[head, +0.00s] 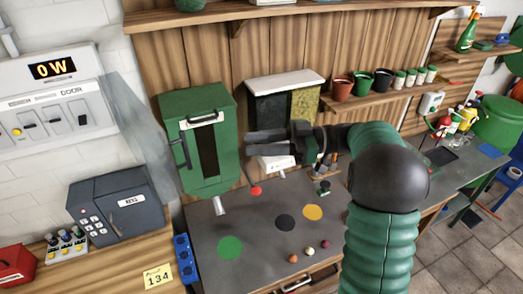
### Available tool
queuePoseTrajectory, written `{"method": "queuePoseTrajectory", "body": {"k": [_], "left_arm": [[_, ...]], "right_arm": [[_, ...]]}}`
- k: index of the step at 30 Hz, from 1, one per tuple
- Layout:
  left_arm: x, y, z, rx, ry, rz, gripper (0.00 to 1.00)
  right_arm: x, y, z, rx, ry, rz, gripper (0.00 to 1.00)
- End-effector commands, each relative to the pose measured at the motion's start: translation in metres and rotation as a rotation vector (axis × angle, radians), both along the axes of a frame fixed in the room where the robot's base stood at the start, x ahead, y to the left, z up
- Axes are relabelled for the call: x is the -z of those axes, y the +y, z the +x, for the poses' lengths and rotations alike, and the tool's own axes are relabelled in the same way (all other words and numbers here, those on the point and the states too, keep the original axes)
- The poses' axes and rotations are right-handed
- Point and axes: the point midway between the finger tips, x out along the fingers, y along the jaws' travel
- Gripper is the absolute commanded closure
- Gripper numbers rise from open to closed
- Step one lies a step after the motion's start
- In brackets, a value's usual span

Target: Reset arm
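My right arm rises from the bottom right, and its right gripper (268,143) points left in front of the wall above the grey workbench (265,262). Its dark fingers appear spread with a gap between them, and I see nothing held. A green cabinet (197,138) with a dark slot and handles is just left of the fingertips; I cannot tell whether they touch. My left gripper and arm are not in this view.
A bench has coloured discs, including a green one (230,247), and small balls. A shelf (384,99) with pots (343,88) is behind my arm. A grey key safe (120,206) and a power panel (52,100) are at left.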

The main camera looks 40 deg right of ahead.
Motion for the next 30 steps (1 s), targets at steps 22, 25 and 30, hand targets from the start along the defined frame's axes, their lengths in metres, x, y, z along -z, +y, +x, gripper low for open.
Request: {"method": "queuePoseTrajectory", "body": {"k": [22, 25, 30], "left_arm": [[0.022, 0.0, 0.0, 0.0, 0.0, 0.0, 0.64], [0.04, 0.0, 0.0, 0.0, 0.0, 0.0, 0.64], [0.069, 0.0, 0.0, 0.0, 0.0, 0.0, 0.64]], "right_arm": [[0.015, 0.002, 0.051, 0.22, -0.101, -0.026, 0.68], [0.041, 0.004, 0.105, 0.508, -0.128, -0.065, 0.68], [0.149, -0.001, 0.126, 0.941, 0.139, -0.211, 0.68]]}}
